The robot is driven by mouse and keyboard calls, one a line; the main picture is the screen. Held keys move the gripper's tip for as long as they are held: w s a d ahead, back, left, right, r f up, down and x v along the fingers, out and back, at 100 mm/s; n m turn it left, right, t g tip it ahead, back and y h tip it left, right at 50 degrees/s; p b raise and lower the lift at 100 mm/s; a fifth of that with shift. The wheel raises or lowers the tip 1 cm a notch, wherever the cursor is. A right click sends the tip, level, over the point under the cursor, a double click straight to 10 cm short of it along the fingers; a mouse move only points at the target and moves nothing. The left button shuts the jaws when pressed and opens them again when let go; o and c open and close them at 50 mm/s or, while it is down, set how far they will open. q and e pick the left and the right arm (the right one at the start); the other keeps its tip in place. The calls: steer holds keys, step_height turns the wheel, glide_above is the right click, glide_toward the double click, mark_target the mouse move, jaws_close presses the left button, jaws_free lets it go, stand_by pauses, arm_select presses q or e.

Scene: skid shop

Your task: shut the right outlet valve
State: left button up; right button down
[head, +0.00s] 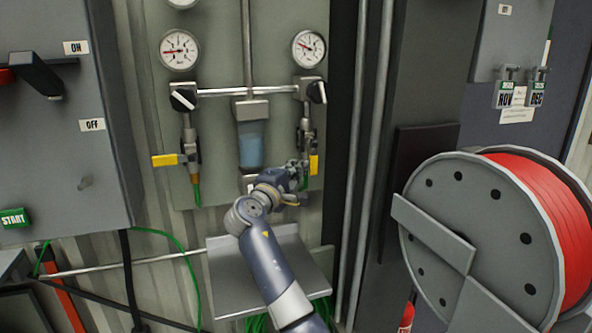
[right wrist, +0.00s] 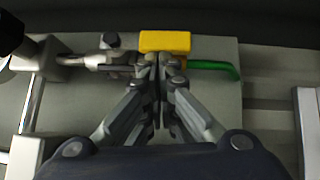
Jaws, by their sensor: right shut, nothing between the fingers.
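The right outlet valve (head: 304,150) is on the panel below the right gauge. Its yellow handle (head: 314,165) hangs down, in line with the vertical pipe. In the right wrist view the yellow handle (right wrist: 165,41) lies along the pipe, just beyond my fingertips. My right gripper (head: 301,172) is at the lower end of this valve and hides part of it. In the right wrist view my right gripper (right wrist: 160,62) has its fingers together, empty, close to the handle. I cannot tell whether they touch it. My left gripper is not in view.
The left outlet valve's yellow handle (head: 165,160) points sideways. A filter bowl (head: 251,145) stands between the valves. A grey shelf (head: 235,285) juts out below my right gripper. A red hose reel (head: 480,235) is at the right. A green hose (right wrist: 215,68) leaves the right valve.

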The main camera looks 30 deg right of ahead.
mark_target(312, 174)
steer(key=shift+d+f, duration=0.15)
steer(key=d+n+t+b, duration=0.1)
steer(key=n+b, duration=0.1)
steer(key=b, duration=0.1)
steer(key=d+f+n+t+h+b, duration=0.1)
steer(key=n+t+b, duration=0.1)
steer(key=s+d+f+n+t+h+b, duration=0.1)
steer(key=n+b, duration=0.1)
steer(key=b, duration=0.1)
steer(key=shift+d+b, duration=0.3)
steer(key=shift+d, duration=0.05)
steer(key=s+d+r+n+t+y+b, duration=0.1)
steer(key=d+r+n+t+y+b, duration=0.2)
steer(key=n+t+b, duration=0.7)
steer(key=d+n+y+b, duration=0.1)
steer(key=d+n+y, duration=0.1)
steer(key=n+y, duration=0.1)
steer(key=shift+s+d+n, duration=0.2)
steer(key=shift+d+n, duration=0.15)
steer(key=shift+n, duration=0.05)
steer(key=v, duration=1.2)
